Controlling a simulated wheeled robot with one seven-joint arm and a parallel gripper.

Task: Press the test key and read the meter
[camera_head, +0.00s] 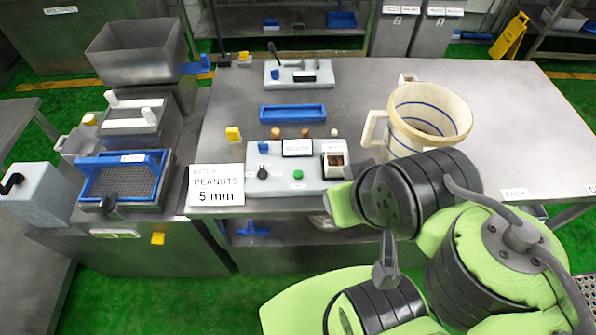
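A pale grey meter unit (285,185) lies near the front edge of the metal table. A round green key (298,174) is on its front right, and a black knob (262,173) is on its front left. A panel (297,147) stands at its back; any reading is too small to make out. My green and black arm fills the lower right. A grey part that appears to be my gripper (386,270) hangs in front of the table, right of and nearer than the unit; its opening is unclear.
A sign reading "PEANUTS 5 mm" (216,184) stands left of the unit. A cream jug (428,115) stands at its right, close behind my arm. A blue tray (292,113) lies behind. Blue-framed sieve equipment (120,180) is at left.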

